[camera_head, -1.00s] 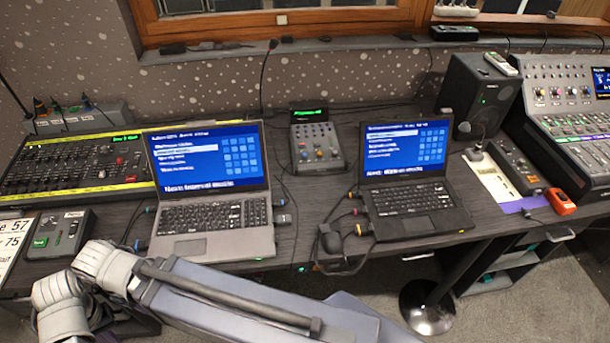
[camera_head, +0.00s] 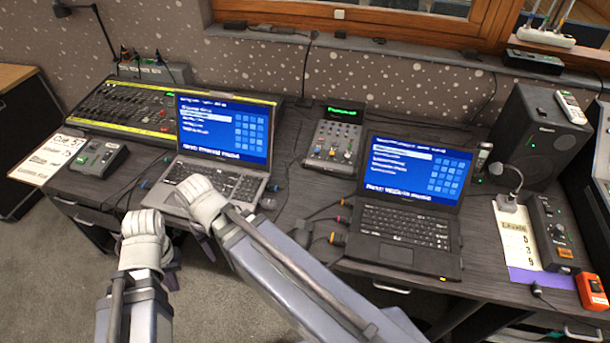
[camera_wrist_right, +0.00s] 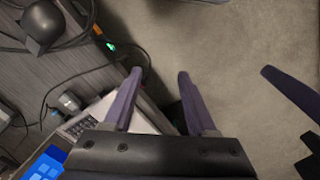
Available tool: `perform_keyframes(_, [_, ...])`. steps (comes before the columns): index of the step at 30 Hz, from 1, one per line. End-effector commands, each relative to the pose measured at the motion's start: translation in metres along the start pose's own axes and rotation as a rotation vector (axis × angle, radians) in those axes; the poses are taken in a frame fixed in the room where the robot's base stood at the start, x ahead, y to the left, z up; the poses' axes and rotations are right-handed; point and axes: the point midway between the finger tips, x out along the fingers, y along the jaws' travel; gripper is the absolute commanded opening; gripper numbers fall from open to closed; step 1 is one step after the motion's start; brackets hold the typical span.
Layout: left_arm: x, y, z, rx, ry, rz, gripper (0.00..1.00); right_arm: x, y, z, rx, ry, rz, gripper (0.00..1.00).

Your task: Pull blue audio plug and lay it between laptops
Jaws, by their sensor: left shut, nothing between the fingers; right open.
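A grey laptop (camera_head: 222,150) stands open on the left and a black laptop (camera_head: 410,205) on the right. My right gripper (camera_wrist_right: 158,75) is open and empty, near the desk's front edge by the grey laptop's keyboard (camera_wrist_right: 85,122).
Orange and red plugs (camera_head: 338,238) with cables sit left of the black laptop. A black rounded object (camera_head: 302,232) and cables lie between the laptops. A small mixer (camera_head: 335,138) stands behind. A lighting desk (camera_head: 120,105) is at the left. A speaker (camera_head: 540,135) is at right.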

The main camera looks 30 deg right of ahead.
Motion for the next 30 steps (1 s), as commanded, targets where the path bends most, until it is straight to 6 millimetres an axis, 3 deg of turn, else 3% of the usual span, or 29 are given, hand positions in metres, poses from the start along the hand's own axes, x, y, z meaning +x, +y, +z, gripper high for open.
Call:
perform_keyframes(1, [0.007, 0.001, -0.001, 0.000, 0.000, 0.000, 0.00, 0.007, 0.015, -0.017, 0.153, 0.003, -0.039, 0.57])
perform_keyframes(6, [0.021, 0.002, -0.001, 0.000, 0.000, 0.000, 0.00, 0.018, 0.076, -0.063, 0.786, -0.011, -0.217, 0.57])
perform_keyframes(12, [0.036, 0.003, -0.002, 0.000, 0.000, 0.000, 0.00, 0.022, 0.167, -0.102, 1.511, -0.079, -0.443, 0.57])
perform_keyframes(15, [0.042, 0.004, -0.003, 0.000, 0.000, 0.000, 0.00, 0.022, 0.212, -0.113, 1.810, -0.130, -0.551, 0.57])
perform_keyframes(18, [0.046, 0.004, -0.003, 0.000, 0.000, 0.000, 0.00, 0.020, 0.250, -0.118, 2.045, -0.183, -0.644, 0.57])
perform_keyframes(22, [0.049, 0.005, -0.003, 0.000, 0.000, 0.000, 0.00, 0.018, 0.284, -0.120, 2.244, -0.239, -0.731, 0.57])
perform_keyframes(25, [0.050, 0.005, -0.003, 0.000, 0.000, 0.000, 0.00, 0.017, 0.297, -0.120, 2.323, -0.265, -0.767, 0.57])
perform_keyframes(30, [0.050, 0.005, -0.003, 0.000, 0.000, 0.000, 0.00, 0.015, 0.302, -0.120, 2.358, -0.279, -0.783, 0.57])
